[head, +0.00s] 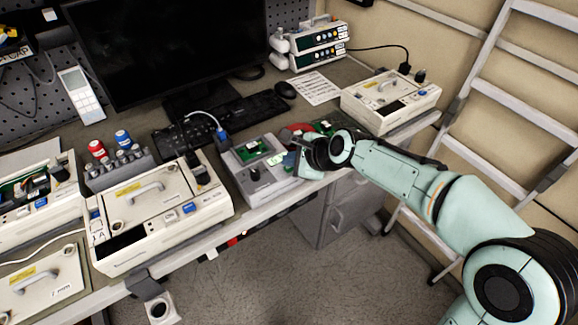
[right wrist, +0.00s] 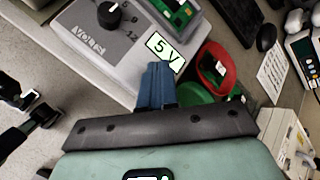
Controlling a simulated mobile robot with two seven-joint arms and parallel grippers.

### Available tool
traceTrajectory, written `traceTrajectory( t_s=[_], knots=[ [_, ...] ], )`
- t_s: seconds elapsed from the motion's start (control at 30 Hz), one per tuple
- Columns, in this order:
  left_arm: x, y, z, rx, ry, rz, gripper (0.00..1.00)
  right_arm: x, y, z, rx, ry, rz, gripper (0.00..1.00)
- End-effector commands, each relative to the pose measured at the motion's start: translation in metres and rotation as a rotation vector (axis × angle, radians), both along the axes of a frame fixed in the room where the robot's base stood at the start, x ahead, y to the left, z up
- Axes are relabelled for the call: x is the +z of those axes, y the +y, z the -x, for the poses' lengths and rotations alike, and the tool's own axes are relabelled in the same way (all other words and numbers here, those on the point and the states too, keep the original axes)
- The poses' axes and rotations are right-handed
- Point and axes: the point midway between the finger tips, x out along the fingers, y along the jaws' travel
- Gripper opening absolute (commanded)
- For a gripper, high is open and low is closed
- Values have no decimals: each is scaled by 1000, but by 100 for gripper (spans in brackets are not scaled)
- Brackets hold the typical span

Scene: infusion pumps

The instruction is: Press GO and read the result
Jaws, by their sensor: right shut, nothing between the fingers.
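A grey tester (head: 246,181) sits at the front edge of the bench, with a green board or display on top and a blue plug with a cable at its back. In the right wrist view the tester (right wrist: 88,42) shows a black dial knob (right wrist: 109,15) with numbers around it and a "5 V" label (right wrist: 165,50). My right gripper (head: 298,158) is shut and empty at the tester's right side. Its blue fingertips (right wrist: 158,82) are by the tester's edge near the label; I cannot tell if they touch. I cannot make out a GO button or a result. My left gripper is not in view.
Infusion pumps (head: 150,215) stand left of the tester, and another (head: 392,98) stands at right. A red tray (right wrist: 213,68) and a green one lie beside the tester. A keyboard (head: 245,110) and monitor are behind. A ladder (head: 495,85) leans at right.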

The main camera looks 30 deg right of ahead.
Motion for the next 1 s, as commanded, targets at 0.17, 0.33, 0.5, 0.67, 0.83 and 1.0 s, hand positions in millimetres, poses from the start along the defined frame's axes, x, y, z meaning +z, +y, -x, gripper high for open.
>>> traceTrajectory(
  t_s=[0.17,0.33,0.5,0.67,0.83,1.0],
  knots=[
    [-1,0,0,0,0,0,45,-2,0,0,1,1,0,0],
    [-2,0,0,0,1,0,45,-4,0,0,0,0,0,0],
    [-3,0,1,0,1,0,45,-7,0,0,0,0,0,0],
    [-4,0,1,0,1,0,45,-9,0,0,0,1,0,0],
    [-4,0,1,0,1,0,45,-8,0,0,0,1,0,0],
    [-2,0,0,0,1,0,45,-7,0,0,0,1,0,0]
  ],
)
